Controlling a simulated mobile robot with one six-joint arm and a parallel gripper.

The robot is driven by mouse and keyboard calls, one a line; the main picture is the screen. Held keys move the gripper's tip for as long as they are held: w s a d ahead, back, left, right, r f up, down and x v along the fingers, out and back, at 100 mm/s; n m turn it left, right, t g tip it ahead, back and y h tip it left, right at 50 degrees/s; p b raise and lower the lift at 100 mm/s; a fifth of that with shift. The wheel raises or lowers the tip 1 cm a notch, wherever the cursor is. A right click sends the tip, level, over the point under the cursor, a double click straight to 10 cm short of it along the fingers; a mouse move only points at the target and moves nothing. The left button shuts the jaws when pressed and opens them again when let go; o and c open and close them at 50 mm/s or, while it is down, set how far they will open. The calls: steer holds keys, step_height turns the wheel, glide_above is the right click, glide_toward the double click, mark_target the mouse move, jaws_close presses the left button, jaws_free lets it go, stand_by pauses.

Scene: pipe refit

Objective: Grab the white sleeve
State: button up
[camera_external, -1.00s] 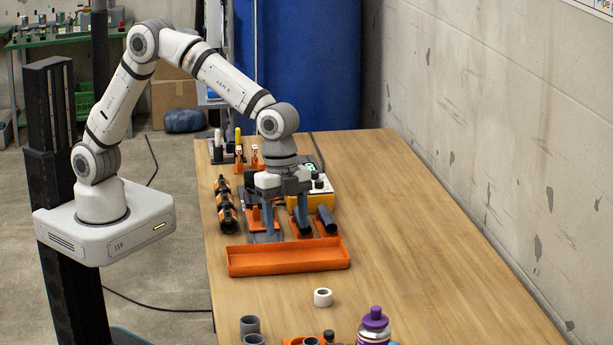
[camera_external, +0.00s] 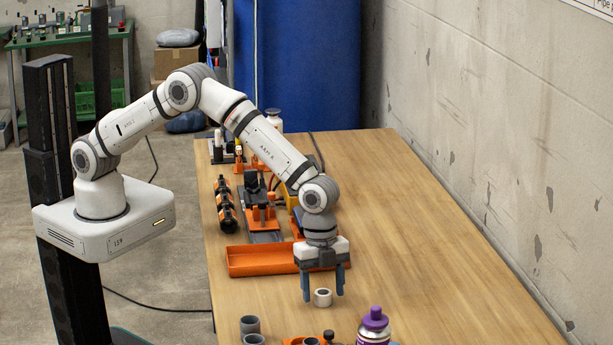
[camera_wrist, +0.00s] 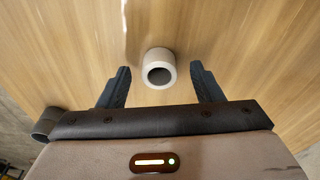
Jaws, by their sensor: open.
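The white sleeve (camera_external: 323,297) is a short hollow ring on the wooden table, in front of the orange tray. My gripper (camera_external: 322,294) points down above and slightly behind it, with its two dark fingers spread. In the wrist view the white sleeve (camera_wrist: 159,68) shows its open end. It lies between the fingertips of my open gripper (camera_wrist: 163,75), a little ahead of them. I see a gap on each side, and neither finger appears to touch it.
The orange tray (camera_external: 240,262) lies just behind my gripper. Grey pipe pieces (camera_external: 250,326) stand at the front left, and a purple-capped bottle (camera_external: 374,326) stands at the front right. A grey piece (camera_wrist: 47,122) shows at left in the wrist view. The table's right side is clear.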

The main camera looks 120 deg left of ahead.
steer(key=shift+f, duration=0.25)
steer(key=shift+c, duration=0.4)
steer(key=c, duration=1)
